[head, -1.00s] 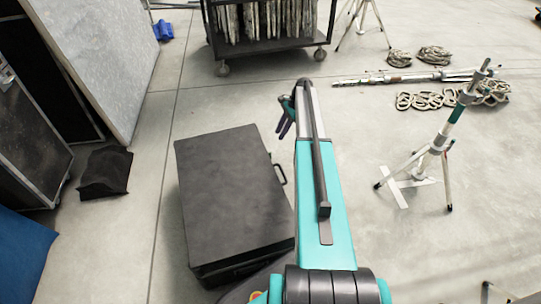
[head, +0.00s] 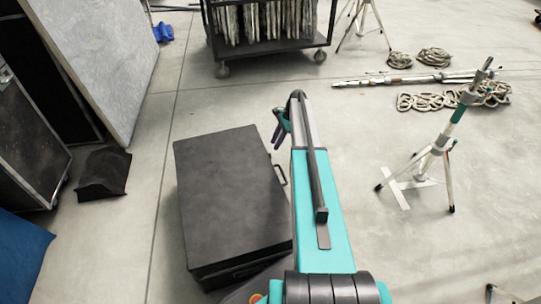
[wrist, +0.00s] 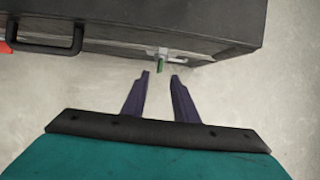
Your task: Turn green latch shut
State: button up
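The green latch (wrist: 161,66) is a small green tab on a pale metal fitting, on the side of a dark case (wrist: 200,22) in the wrist view. My gripper (wrist: 159,73) has its two dark purple fingers apart and empty, with the tips just short of the latch and the latch lined up between them. In the head view my gripper (head: 279,133) is beside the right side of the black case (head: 225,200), partly hidden by my arm. The latch does not show in the head view.
The case has a dark handle (wrist: 45,40) left of the latch, with a red patch (wrist: 4,46) at the far left. A light stand (head: 440,150) stands to the right, and a cart (head: 265,48) is at the back.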

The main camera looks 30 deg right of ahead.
jog(key=b+x, duration=0.2)
jog(key=x, duration=0.5)
jog(key=shift+a+f, duration=0.1)
jog(key=shift+f, duration=0.15)
grip_shut()
